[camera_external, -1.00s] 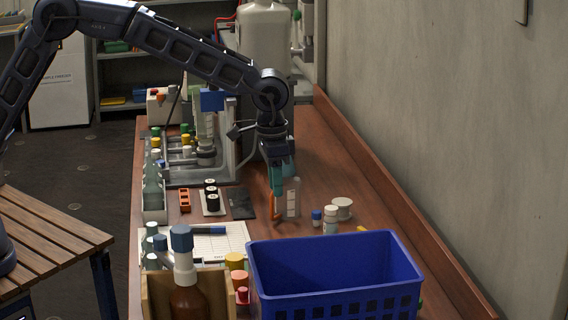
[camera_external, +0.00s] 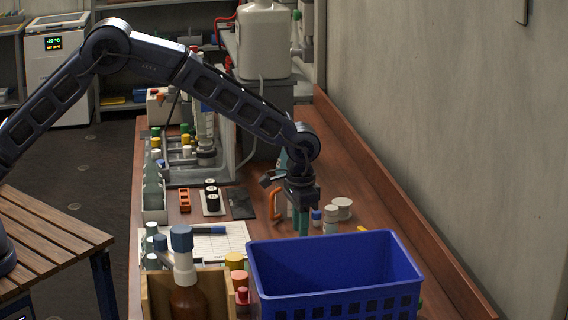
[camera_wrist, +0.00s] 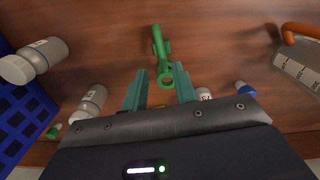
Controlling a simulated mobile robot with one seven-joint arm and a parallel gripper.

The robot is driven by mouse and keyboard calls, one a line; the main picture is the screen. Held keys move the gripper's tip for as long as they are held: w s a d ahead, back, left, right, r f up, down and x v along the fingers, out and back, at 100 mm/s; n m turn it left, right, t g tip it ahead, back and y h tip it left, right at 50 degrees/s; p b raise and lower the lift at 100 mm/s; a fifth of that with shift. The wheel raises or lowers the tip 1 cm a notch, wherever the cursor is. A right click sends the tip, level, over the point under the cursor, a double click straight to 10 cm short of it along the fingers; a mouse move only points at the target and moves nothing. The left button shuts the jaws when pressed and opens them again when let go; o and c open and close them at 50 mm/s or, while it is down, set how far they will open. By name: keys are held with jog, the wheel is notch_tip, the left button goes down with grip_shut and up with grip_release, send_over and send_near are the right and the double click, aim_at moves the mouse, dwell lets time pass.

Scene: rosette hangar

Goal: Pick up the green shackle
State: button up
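The green shackle (camera_wrist: 160,48) lies on the brown bench in the wrist view, with its near looped end between my two teal fingertips. My gripper (camera_wrist: 161,72) is open, one finger on each side of that end, and I see a gap on both sides. In the external view my gripper (camera_external: 302,228) points down just behind the blue crate. I cannot make out the shackle there; my gripper seems to hide it.
The blue crate (camera_external: 335,258) stands close in front, also at the left in the wrist view (camera_wrist: 22,118). An orange handle-like item (camera_external: 273,204) and a clear bottle (camera_wrist: 297,70) are on the other side.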

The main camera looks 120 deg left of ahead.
jog(key=shift+s+a+f, duration=0.1)
jog(key=shift+f, duration=1.3)
jog(key=shift+s+a+f, duration=0.1)
jog(key=shift+f, duration=1.3)
grip_shut()
